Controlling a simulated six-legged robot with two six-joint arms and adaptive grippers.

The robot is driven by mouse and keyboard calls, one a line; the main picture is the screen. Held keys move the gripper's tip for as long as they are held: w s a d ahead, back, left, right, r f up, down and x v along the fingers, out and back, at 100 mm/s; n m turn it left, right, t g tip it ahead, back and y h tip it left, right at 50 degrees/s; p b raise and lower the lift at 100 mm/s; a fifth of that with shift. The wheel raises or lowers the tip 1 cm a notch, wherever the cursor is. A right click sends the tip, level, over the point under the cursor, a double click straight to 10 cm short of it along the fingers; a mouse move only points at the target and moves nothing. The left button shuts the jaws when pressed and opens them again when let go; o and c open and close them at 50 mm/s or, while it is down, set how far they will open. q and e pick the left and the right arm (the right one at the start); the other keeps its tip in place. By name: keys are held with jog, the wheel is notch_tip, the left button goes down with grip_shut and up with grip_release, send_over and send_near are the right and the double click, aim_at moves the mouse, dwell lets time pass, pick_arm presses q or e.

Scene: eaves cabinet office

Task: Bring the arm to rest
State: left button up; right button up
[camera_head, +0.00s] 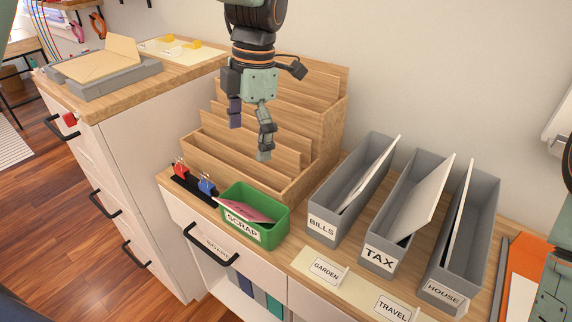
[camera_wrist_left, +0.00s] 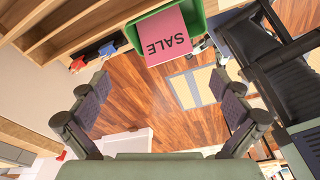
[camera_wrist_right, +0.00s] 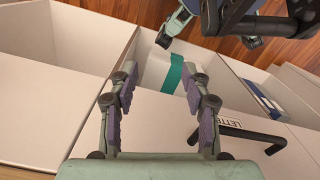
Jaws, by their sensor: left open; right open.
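My left gripper (camera_head: 249,128) is open and empty. It hangs pointing down in front of the wooden stepped sorter, above and behind the green SCRAP bin. In the left wrist view its two fingers (camera_wrist_left: 160,112) are spread with nothing between them. My right gripper (camera_wrist_right: 158,112) is open and empty in the right wrist view, above pale cabinet fronts and a drawer marked with letters. In the head view only part of my right arm (camera_head: 553,285) shows at the right edge; its fingers are hidden there.
The green SCRAP bin (camera_head: 259,237) holds a pink SALE card (camera_wrist_left: 165,35). Grey files BILLS (camera_head: 322,229), TAX (camera_head: 379,259) and HOUSE (camera_head: 441,295) stand along the counter. The wooden sorter (camera_head: 325,127) stands close behind my left gripper. A grey tray (camera_head: 105,80) sits on the left cabinet.

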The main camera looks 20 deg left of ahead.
pick_arm(q)
jog(key=f, duration=0.7)
jog(key=s+a+f, duration=0.1)
jog(key=f, duration=0.3)
jog(key=shift+f, duration=0.1)
jog(key=shift+s+r+p, duration=0.1)
jog(key=shift+r+p, duration=1.15)
jog(key=shift+p, duration=0.25)
jog(key=shift+f, duration=0.1)
